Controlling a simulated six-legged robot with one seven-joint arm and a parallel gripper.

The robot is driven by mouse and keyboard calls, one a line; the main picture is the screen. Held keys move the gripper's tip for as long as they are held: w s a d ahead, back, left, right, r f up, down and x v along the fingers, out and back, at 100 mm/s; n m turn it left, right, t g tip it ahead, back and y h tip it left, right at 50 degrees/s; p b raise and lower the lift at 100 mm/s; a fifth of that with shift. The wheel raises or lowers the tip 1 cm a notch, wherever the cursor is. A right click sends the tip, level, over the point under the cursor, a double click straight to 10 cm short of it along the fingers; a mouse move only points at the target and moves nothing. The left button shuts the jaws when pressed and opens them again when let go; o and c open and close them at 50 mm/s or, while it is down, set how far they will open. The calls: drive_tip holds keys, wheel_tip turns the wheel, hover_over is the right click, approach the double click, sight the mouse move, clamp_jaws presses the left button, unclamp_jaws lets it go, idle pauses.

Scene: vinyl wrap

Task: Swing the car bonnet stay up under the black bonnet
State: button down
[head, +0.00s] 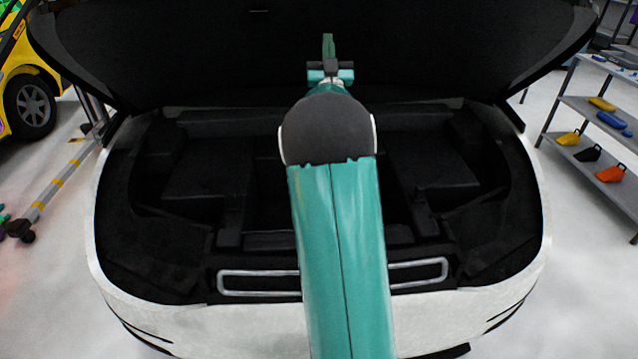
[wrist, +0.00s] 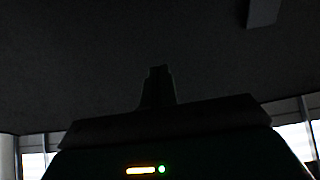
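The black bonnet (head: 190,50) is raised over the open engine bay of a white car. A silver bar loop (head: 258,292), which looks like the stay, lies low across the front of the bay, its middle hidden behind my arm. My gripper (head: 328,45) is up in front of the bonnet's underside, well above and beyond the bar. Its fingers look together, with nothing visible between them. In the wrist view the fingers (wrist: 157,86) are a dark narrow shape against the bonnet's dark underside (wrist: 80,60).
A small grey block (wrist: 262,12) shows at the top of the wrist view. The black engine bay (head: 200,170) lies below my arm. A shelf rack (head: 590,110) with coloured items stands at right. A yellow car (head: 30,85) and a striped bar (head: 60,182) are at left.

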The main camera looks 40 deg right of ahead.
drive_tip(key=c, duration=2)
unclamp_jaws()
drive_tip(key=o, duration=0.4)
drive_tip(key=shift+d+f+g, duration=0.2)
drive_tip(key=shift+d+g, duration=0.1)
drive_tip(key=o, duration=0.3)
drive_tip(key=s+d+f+m+g, duration=0.3)
drive_tip(key=d+f+m+g, duration=0.3)
drive_tip(key=d+f+g, duration=0.1)
drive_tip(key=shift+d+f, duration=0.45)
drive_tip(key=shift+f, duration=0.35)
drive_tip(key=s+d+f+m+g+y, duration=0.1)
drive_tip(key=s+f+m+g+y, duration=0.15)
drive_tip(key=f, duration=0.35)
drive_tip(key=s+d+f+m+g+y, duration=0.2)
drive_tip(key=s+f+g+y, duration=0.1)
drive_tip(key=f, duration=0.3)
drive_tip(key=s+a+f+m+g+y, duration=0.35)
drive_tip(key=s+a+f+y, duration=0.25)
drive_tip(key=f, duration=0.4)
drive_tip(key=s+a+f+m+y, duration=0.2)
drive_tip(key=a+y, duration=0.2)
drive_tip(key=a, duration=0.2)
drive_tip(key=s+a+f+m+y, duration=0.2)
drive_tip(key=s+a+y, duration=0.15)
drive_tip(key=a, duration=0.25)
drive_tip(key=shift+t, duration=0.3)
drive_tip(key=x, duration=1.3)
drive_tip(key=shift+w+r, duration=0.1)
drive_tip(key=shift+w, duration=0.2)
